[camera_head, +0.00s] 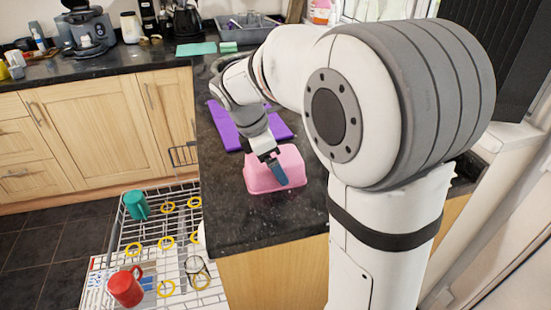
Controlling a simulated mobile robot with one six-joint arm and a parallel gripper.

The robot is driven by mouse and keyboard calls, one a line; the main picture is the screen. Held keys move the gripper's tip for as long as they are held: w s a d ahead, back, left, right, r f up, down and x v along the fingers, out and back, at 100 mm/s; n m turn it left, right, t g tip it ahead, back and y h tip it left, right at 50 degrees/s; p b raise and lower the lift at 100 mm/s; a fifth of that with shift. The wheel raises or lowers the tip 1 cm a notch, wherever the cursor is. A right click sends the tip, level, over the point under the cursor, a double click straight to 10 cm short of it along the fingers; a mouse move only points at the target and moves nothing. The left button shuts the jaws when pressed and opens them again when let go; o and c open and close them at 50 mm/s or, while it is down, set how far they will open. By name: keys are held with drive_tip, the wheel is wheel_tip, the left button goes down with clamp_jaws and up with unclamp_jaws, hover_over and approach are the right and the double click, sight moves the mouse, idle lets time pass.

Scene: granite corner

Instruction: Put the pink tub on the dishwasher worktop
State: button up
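The pink tub (258,180) rests on the dark granite worktop (235,225), near its front end. It looks upside down, with its flat base facing up. My gripper (276,172) reaches down from behind to the tub. One blue-grey finger shows in front of the tub's upper right part and overlaps it in the picture. The other finger is not clearly seen, so I cannot tell whether the gripper is open or shut, or whether it touches the tub. An open dishwasher rack (130,215) stands to the left, below the worktop.
Purple cloths (224,125) lie behind the tub. The rack holds a teal mug (136,205), a red mug (126,287), a glass (197,271) and several yellow rings. A grey dish tub (250,27) stands at the back. Bare granite lies left and front of the pink tub.

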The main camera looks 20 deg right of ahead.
drive_tip(key=shift+o, duration=0.4)
drive_tip(key=shift+a+r, duration=0.15)
drive_tip(key=shift+r, duration=0.4)
drive_tip(key=p+v, duration=0.2)
drive_tip(key=v, duration=0.9)
drive_tip(key=shift+a, duration=0.1)
